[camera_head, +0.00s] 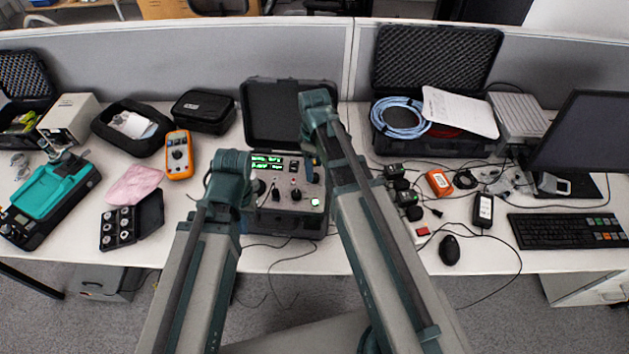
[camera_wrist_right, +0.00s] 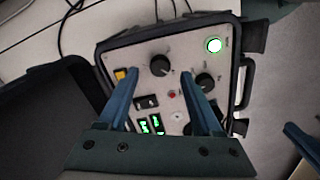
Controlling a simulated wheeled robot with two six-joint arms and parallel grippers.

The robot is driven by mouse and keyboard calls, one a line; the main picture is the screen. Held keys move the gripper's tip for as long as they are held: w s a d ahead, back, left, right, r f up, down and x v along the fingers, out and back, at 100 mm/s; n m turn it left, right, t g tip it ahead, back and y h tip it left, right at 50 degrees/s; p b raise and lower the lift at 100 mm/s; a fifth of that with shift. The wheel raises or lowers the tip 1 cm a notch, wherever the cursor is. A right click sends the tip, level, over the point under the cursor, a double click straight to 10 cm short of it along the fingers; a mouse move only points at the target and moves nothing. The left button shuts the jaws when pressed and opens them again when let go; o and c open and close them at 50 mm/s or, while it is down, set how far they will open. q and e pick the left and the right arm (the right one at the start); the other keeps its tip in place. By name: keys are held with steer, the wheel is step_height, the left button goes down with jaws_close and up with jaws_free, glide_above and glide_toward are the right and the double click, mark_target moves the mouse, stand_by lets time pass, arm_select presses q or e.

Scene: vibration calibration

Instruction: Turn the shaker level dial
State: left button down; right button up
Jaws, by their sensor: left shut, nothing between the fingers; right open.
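The shaker controller (camera_head: 288,222) stands in an open black case at the middle of the desk. Its panel has green displays (camera_head: 267,162) and several black knobs; the labels are too small to read, so I cannot tell which is the level dial. In the right wrist view, one knob (camera_wrist_right: 160,65) shows between the fingertips and another (camera_wrist_right: 205,82) by the right-hand finger. My right gripper (camera_wrist_right: 159,76) is open over the panel, holding nothing; the head view shows it (camera_head: 309,168) partly hidden by its arm. My left gripper (camera_head: 228,172) is shut and empty at the case's left side.
A lit green button (camera_wrist_right: 214,45) and a yellow switch (camera_wrist_right: 120,74) are on the panel. An orange multimeter (camera_head: 179,155) lies left of the case. Black devices (camera_head: 408,198) with cables and a mouse (camera_head: 449,250) lie to the right. The raised lid (camera_head: 262,110) stands behind.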

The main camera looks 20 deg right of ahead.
mark_target(315, 178)
step_height(315, 178, down, 3)
steer(key=shift+f+b, duration=0.15)
steer(key=shift+b, duration=0.95)
arm_select(q)
step_height(315, 178, down, 3)
steer(key=shift+f, duration=0.1)
arm_select(e)
steer(key=shift+c, duration=0.2)
jaws_close()
